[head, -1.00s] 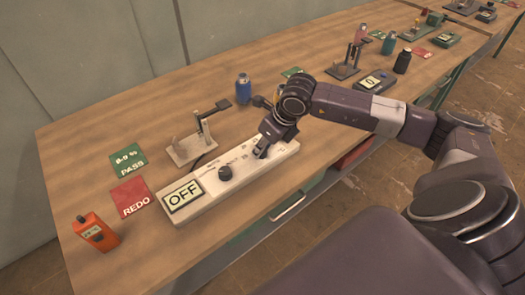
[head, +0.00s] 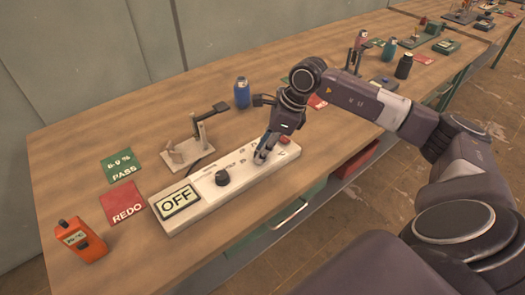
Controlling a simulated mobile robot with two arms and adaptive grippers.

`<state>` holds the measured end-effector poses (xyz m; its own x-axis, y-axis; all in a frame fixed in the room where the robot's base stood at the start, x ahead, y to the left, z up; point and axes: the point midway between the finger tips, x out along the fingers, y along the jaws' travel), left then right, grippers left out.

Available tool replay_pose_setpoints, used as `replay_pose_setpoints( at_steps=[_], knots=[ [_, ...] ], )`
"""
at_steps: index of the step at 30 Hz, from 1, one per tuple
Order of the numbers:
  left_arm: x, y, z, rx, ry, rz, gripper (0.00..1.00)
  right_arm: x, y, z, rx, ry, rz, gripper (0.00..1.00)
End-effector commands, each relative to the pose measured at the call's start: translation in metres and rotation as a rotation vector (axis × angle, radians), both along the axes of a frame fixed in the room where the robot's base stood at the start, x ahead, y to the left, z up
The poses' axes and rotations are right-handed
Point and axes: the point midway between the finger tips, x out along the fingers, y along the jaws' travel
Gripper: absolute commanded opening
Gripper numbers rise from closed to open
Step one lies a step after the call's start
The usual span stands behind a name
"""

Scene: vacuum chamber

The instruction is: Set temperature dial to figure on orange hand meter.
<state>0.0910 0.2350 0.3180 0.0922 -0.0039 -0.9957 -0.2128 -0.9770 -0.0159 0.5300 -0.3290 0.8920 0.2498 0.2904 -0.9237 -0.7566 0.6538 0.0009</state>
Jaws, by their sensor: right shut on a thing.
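The orange hand meter (head: 80,240) stands at the near left of the bench; its small screen seems to show a figure in °C, too small to read surely. A long white control box (head: 205,204) lies on the bench, its display (head: 179,200) reading OFF. A black knob (head: 222,177) on the box stands free. My right gripper (head: 261,157) points down onto the box, right of that knob, its fingers shut on what seems to be a second dial, mostly hidden between them. My left gripper is out of view.
A red button (head: 283,140) is on the box's right end. A green PASS card (head: 122,166) and red REDO card (head: 125,203) lie left. Bench space at far left is clear.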

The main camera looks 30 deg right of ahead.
Motion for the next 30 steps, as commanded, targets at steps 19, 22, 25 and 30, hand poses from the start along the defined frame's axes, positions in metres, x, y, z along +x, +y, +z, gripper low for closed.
replay_pose_setpoints(
  at_steps=[19, 22, 25, 30],
  knots=[
    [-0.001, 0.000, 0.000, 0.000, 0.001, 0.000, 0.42, 0.000, 0.000, 0.001, -0.001, -0.002, 0.006, 0.45],
    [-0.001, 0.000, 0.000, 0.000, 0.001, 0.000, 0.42, 0.000, 0.000, 0.001, -0.001, -0.001, 0.006, 0.45],
    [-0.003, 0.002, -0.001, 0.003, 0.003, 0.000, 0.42, 0.000, 0.000, 0.001, -0.001, -0.001, 0.005, 0.45],
    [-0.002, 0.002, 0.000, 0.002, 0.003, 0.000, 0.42, -0.003, -0.006, 0.015, -0.003, -0.004, 0.003, 0.45]
  ],
)
